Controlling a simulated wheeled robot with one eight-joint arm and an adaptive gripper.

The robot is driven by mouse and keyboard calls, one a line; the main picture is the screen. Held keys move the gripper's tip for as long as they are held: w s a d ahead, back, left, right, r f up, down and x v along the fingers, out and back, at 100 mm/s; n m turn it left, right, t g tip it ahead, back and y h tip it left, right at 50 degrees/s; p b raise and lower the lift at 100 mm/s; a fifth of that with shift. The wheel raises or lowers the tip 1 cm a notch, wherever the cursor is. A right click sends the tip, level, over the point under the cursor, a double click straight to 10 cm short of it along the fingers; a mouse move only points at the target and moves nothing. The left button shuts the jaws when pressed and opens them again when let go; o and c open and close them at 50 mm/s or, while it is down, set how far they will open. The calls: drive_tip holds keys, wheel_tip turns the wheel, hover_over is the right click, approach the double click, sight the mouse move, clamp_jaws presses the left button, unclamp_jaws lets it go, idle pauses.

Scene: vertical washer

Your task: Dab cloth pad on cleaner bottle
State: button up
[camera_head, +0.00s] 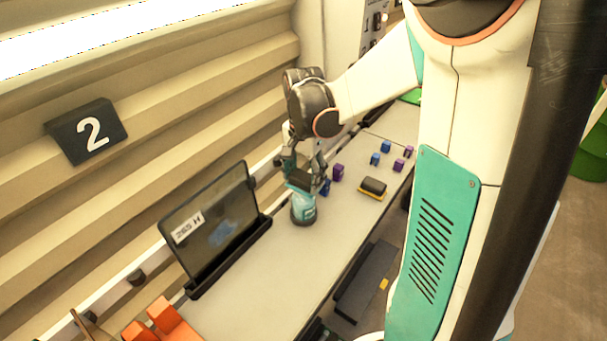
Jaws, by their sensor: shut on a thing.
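The cleaner bottle (303,210) is a small teal, translucent container with a dark base and a pale label. It stands upright on the grey bench. My gripper (304,172) points down right above it and is shut on a dark block, which looks like the cloth pad (300,179). The pad is at the bottle's top. From this angle I cannot tell whether it touches the bottle or is slightly above it. The bottle's top is partly hidden by the pad.
The bench (255,290) is clear in front of the bottle. A tilted panel (215,225) stands to the left. A black-and-yellow block (373,188) lies to the right, with several blue and purple cubes (338,172) behind. Orange pieces (165,320) are at lower left.

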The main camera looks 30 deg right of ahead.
sight(303, 176)
drive_tip(key=shift+r+p, duration=2.15)
drive_tip(key=shift+r, duration=1.35)
